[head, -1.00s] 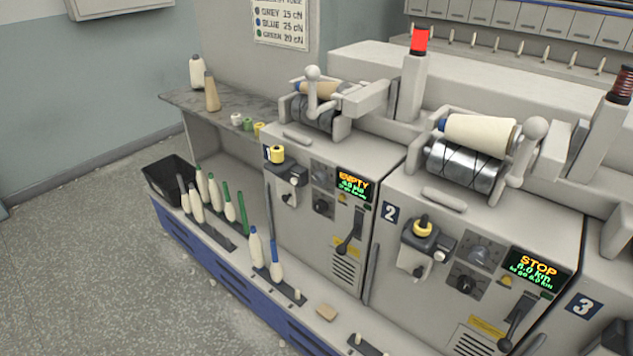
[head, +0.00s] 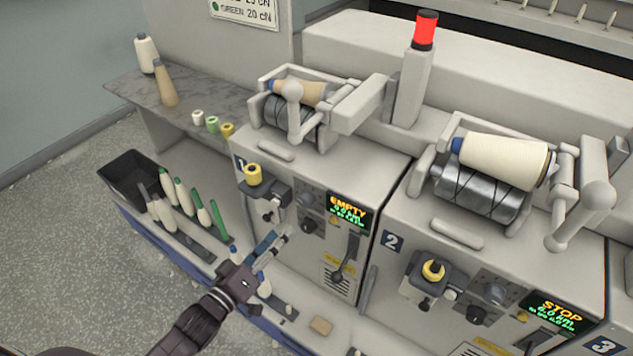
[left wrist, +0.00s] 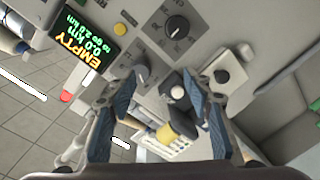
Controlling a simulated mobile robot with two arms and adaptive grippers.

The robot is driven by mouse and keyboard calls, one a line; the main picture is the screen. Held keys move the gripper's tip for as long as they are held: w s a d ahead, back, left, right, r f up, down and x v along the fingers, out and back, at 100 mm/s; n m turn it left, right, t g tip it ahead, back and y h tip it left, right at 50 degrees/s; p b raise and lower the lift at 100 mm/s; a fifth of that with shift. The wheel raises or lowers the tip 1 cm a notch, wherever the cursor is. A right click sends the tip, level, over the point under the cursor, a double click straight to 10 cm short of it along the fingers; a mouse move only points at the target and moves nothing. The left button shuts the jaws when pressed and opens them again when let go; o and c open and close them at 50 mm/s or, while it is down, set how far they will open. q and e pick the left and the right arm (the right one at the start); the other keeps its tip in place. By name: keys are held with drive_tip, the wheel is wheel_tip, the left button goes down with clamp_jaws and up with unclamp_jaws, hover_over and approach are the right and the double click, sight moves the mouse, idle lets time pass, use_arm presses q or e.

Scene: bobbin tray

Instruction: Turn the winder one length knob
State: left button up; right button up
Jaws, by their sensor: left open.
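Winder one (head: 345,150) is the left machine, and its display (head: 348,212) reads EMPTY, 0.0 km. Its front has an upper dial (head: 312,195) and a lower dark knob (head: 306,223); I cannot tell for sure which sets the length. In the left wrist view, the dark knob (left wrist: 178,27) and the other dial (left wrist: 141,74) show close up, beside the display (left wrist: 90,45). My left gripper (head: 274,241) is open, in front of winder one's panel, left of and below the knobs. Its open fingers (left wrist: 163,88) show nothing between their tips touching them. My right gripper is out of view.
A tension unit with a yellow bobbin (head: 252,174) juts out left of the knobs. A lever (head: 345,258) hangs at their right. Winder two (head: 440,215) stands at the right.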

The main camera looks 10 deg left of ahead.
sight(303, 204)
use_arm(q)
drive_tip(key=shift+h, duration=0.5)
drive_tip(key=w+d+r, duration=0.1)
drive_tip(key=w, duration=0.1)
drive_tip(key=w+d+r, duration=0.1)
drive_tip(key=w, duration=0.2)
drive_tip(key=w+d+r+p, duration=0.1)
drive_tip(key=w, duration=0.1)
drive_tip(key=shift+w+d+r, duration=0.15)
drive_tip(key=shift+d+r, duration=0.2)
drive_tip(key=shift+d, duration=0.05)
drive_tip(key=shift+w+d, duration=0.1)
drive_tip(key=shift+w, duration=0.2)
drive_tip(key=shift+c, duration=0.6)
drive_tip(key=c, duration=1)
drive_tip(key=shift+c, duration=0.2)
